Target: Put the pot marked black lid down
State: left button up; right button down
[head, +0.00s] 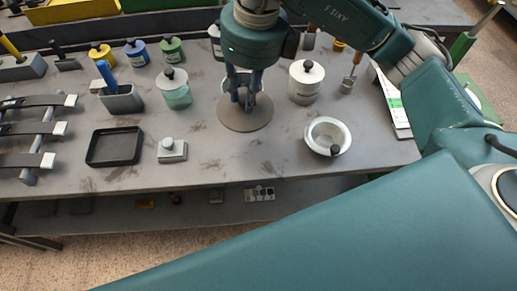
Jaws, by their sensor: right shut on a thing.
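My right gripper (248,103) points down over a round brown mat (243,124) on the grey bench. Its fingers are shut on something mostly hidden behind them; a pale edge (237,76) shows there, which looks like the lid. I cannot tell whether it touches the mat. My left gripper is not in view.
A white pot with a black knob (304,85) stands behind the open pot. A pale green pot (177,96) stands left of the mat. Bench is clear in front of the mat.

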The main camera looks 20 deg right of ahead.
aim_at(245, 114)
jog(key=f, duration=0.4)
jog(key=f+p, duration=0.1)
jog(key=f, duration=0.1)
jog(key=shift+w+a+f, duration=0.1)
jog(key=shift+a+f, duration=0.15)
jog(key=shift+f, duration=0.05)
notch_tip(245, 114, down, 12)
jog(key=p, duration=0.2)
jog(key=shift+d+p, duration=0.15)
jog(key=shift+p, duration=0.15)
jog(key=shift+f, duration=0.3)
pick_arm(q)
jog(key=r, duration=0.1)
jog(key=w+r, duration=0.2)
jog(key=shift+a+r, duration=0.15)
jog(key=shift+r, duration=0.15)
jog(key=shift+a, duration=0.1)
